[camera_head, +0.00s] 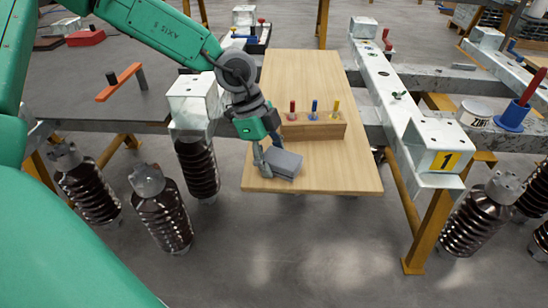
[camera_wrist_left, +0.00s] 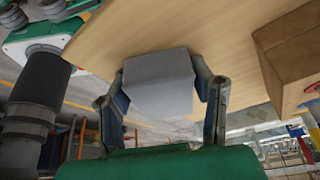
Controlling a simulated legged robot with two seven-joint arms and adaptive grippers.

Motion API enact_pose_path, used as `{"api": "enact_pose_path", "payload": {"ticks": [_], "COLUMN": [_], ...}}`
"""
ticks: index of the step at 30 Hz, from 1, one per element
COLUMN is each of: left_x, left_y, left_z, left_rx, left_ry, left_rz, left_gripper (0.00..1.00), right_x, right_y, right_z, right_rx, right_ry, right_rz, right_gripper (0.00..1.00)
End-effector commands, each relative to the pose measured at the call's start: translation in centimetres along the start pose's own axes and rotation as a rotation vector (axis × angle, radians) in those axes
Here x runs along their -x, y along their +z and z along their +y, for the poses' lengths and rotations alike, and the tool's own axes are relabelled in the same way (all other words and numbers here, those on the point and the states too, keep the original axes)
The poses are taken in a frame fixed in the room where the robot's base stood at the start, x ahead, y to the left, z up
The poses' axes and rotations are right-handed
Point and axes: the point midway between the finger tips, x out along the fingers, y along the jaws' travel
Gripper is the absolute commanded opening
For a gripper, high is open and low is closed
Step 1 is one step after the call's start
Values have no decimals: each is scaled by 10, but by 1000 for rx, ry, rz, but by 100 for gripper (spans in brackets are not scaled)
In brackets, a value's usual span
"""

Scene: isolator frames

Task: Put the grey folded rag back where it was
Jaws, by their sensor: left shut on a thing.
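The grey folded rag (camera_head: 285,164) is at the near left part of the wooden board (camera_head: 345,172). My left gripper (camera_head: 270,166) is shut on the rag. In the left wrist view the rag (camera_wrist_left: 158,82) sits between the two fingers of the left gripper (camera_wrist_left: 160,95), with the board's surface behind it. I cannot tell whether the rag touches the board or is just above it. My right gripper is not in view.
A wooden block (camera_head: 312,126) with red, blue and yellow pegs stands on the board behind the rag. A white beam marked 1 (camera_head: 438,150) runs along the right. Dark ribbed insulators (camera_head: 162,215) stand at the left. The board right of the rag is clear.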

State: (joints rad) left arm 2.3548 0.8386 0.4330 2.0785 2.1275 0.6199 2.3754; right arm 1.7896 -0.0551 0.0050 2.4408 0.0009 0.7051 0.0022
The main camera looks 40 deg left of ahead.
Motion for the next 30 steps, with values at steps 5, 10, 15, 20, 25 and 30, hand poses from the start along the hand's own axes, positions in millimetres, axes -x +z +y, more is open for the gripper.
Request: {"api": "enact_pose_path", "payload": {"ticks": [5, 10, 15, 20, 25, 30], "left_x": [-9, -11, -11, -11, -6, 23], "left_y": [5, 5, 6, 6, 5, 0], "left_z": [3, 3, 3, 3, 2, 1], "left_rx": [2, 1, 1, 2, 1, 3], "left_ry": [11, 11, 11, 11, 9, 5], "left_rz": [-16, -14, -11, -12, -13, -10], "left_gripper": [21, 59, 70, 70, 70, 70], "right_x": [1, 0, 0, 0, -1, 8], "right_y": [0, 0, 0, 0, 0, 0], "right_z": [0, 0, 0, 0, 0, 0], "right_rx": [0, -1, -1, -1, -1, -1], "right_ry": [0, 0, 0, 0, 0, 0], "right_rz": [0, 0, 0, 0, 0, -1], "right_gripper": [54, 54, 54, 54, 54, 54]}}
